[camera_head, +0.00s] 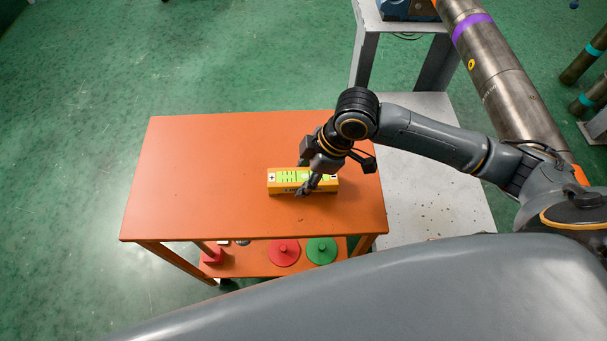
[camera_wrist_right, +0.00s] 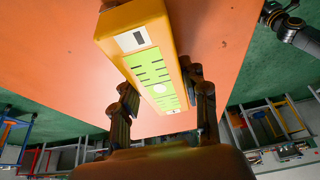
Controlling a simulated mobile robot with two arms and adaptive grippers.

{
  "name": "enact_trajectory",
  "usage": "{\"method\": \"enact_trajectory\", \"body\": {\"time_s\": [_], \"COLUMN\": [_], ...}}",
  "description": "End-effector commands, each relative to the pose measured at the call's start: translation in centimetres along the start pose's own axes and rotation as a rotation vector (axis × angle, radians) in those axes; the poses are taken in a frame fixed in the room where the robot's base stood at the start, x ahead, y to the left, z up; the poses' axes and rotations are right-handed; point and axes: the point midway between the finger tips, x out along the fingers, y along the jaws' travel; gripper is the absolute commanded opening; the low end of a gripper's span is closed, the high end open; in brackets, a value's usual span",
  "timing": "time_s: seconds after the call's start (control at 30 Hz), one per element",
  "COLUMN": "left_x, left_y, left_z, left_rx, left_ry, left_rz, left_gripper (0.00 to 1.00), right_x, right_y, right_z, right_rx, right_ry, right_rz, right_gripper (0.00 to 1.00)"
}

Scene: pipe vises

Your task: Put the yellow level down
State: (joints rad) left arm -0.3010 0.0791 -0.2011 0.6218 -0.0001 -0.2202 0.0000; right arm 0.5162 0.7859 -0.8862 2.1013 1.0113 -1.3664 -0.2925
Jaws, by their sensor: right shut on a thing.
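The yellow level (camera_head: 285,188) is a short box with a green marked strip on top, at the right part of the orange table (camera_head: 200,170). My right gripper (camera_head: 309,181) is shut on the level, its fingers on either side of it.
The table's lower shelf holds a red disc (camera_head: 284,252) and a green disc (camera_head: 321,250). A large metal pipe (camera_head: 505,90) with a purple band rises at the right. The table's left half is clear.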

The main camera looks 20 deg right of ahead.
Motion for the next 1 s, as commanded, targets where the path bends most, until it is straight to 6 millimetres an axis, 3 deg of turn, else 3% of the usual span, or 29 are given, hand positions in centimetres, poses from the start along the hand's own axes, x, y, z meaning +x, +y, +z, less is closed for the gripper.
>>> {"method": "enact_trajectory", "body": {"time_s": [0.3, 0.33, 0.43, 0.8, 1.0], "left_x": [-0.1, 0.0, 0.0, 0.0, -0.2], "left_y": [-0.1, -0.1, -0.1, -0.1, -0.2], "left_z": [0.0, 0.0, -0.1, 0.0, 0.0], "left_rx": [0.000, 0.000, 0.000, -0.001, -0.001], "left_ry": [0.000, 0.000, 0.001, 0.000, -0.001], "left_rz": [-0.001, -0.001, -0.001, -0.002, -0.002], "left_gripper": [0.59, 0.59, 0.59, 0.59, 0.59], "right_x": [0.1, 0.2, 0.2, -0.1, -3.0], "right_y": [0.0, 0.0, 0.0, 0.0, 0.1], "right_z": [0.0, 0.1, 0.1, -0.1, -0.1], "right_rx": [-0.001, -0.001, -0.001, -0.001, -0.001], "right_ry": [0.003, 0.001, 0.001, 0.002, 0.001], "right_rz": [0.002, 0.001, 0.001, 0.002, 0.006], "right_gripper": [0.00, 0.47, 0.67, 0.67, 0.67]}}
